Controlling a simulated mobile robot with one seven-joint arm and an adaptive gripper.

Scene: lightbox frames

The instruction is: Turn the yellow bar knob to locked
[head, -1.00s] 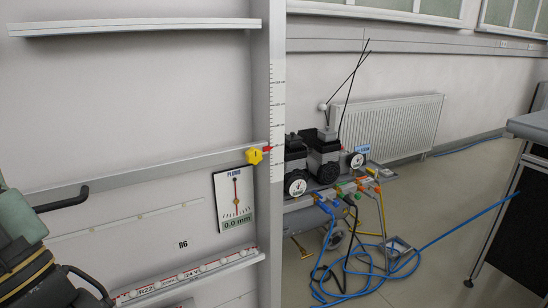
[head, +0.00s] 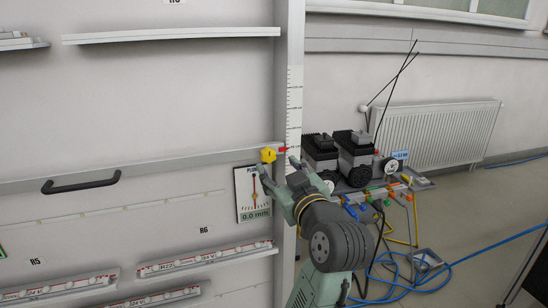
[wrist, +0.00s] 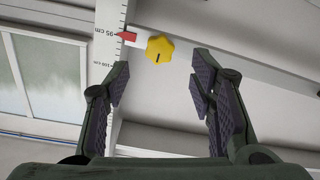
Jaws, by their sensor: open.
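The yellow knob (head: 268,155) sits on the grey horizontal rail, close to the upright post with the ruler. It has a lobed, star-like outline and a dark mark on its face. In the wrist view the knob (wrist: 159,49) lies beyond my fingertips, between their lines and a little left of the middle. My gripper (head: 286,177) is open and empty, below and slightly right of the knob in the head view. In the wrist view my gripper (wrist: 160,80) shows both padded fingers spread wide, apart from the knob. A red pointer (wrist: 128,36) sits beside the knob at the ruler.
A plumb gauge (head: 250,207) reading 0.0 mm hangs below the knob, partly behind my gripper. Air compressors (head: 355,150), hoses and a radiator (head: 450,135) stand right of the post (head: 290,60).

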